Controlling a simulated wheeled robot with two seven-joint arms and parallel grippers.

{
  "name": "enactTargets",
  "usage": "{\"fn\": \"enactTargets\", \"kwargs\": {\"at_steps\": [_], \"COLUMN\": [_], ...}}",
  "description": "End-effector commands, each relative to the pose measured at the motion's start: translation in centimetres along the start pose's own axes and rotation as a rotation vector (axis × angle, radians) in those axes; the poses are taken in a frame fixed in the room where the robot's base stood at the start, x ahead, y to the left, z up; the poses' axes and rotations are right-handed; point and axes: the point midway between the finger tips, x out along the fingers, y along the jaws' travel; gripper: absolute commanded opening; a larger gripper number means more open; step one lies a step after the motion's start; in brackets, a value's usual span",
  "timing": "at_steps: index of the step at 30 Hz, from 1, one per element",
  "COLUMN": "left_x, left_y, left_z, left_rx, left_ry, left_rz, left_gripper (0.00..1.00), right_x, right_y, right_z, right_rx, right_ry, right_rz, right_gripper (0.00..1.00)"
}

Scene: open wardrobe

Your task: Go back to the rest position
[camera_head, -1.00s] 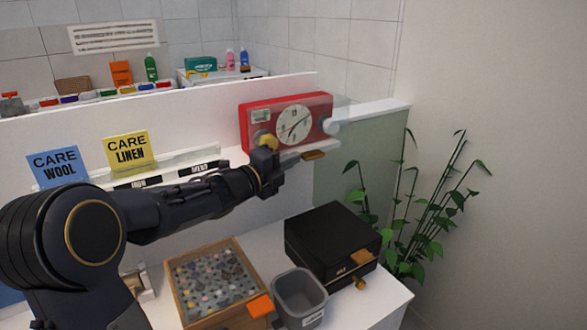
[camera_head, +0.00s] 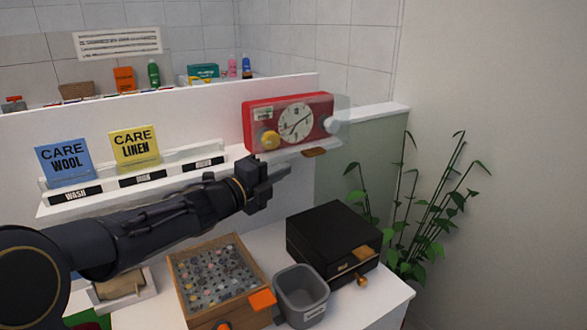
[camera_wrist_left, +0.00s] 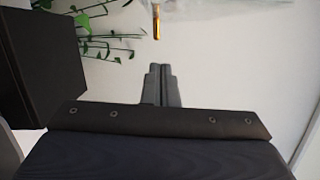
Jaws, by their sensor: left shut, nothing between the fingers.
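My left gripper (camera_head: 284,172) is shut and empty in the head view. It hangs in front of the shelf wall, below the red box with the dial (camera_head: 290,123) and above the black box (camera_head: 333,243), apart from both. Its shut fingers (camera_wrist_left: 161,84) also show in the left wrist view, with nothing between them. My left arm (camera_head: 150,222) reaches in from the left. My right gripper is not in view.
Below the arm stand a wooden tray of small pieces (camera_head: 218,275), a grey bin (camera_head: 302,296) and the black box. A blue card (camera_head: 64,163) and a yellow card (camera_head: 135,147) stand on the white ledge. A plant (camera_head: 430,220) stands at the right.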

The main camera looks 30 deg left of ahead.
Motion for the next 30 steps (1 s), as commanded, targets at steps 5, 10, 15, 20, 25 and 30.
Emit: {"fn": "enactTargets", "kwargs": {"at_steps": [5,10,15,20,25,30], "left_x": [-2.6,-3.5,-3.7,-5.5,-11.1,-17.4], "left_y": [-0.1,-0.1,-0.2,-0.1,4.7,11.8], "left_z": [0.1,0.0,0.1,1.2,-0.6,-9.0], "left_rx": [0.000,0.000,-0.021,-0.278,-0.910,-1.515], "left_ry": [-0.002,0.001,-0.015,-0.194,-0.507,-0.733], "left_rz": [-0.002,-0.001,0.000,0.019,0.142,0.402], "left_gripper": [0.00,0.00,0.00,0.00,0.00,0.00], "right_x": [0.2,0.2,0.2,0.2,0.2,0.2], "right_y": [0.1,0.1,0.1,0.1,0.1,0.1], "right_z": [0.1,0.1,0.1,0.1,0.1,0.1], "right_rx": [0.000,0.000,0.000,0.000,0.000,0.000], "right_ry": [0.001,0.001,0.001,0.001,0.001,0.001], "right_rz": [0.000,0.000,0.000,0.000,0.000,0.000], "right_gripper": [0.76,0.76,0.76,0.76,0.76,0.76]}}
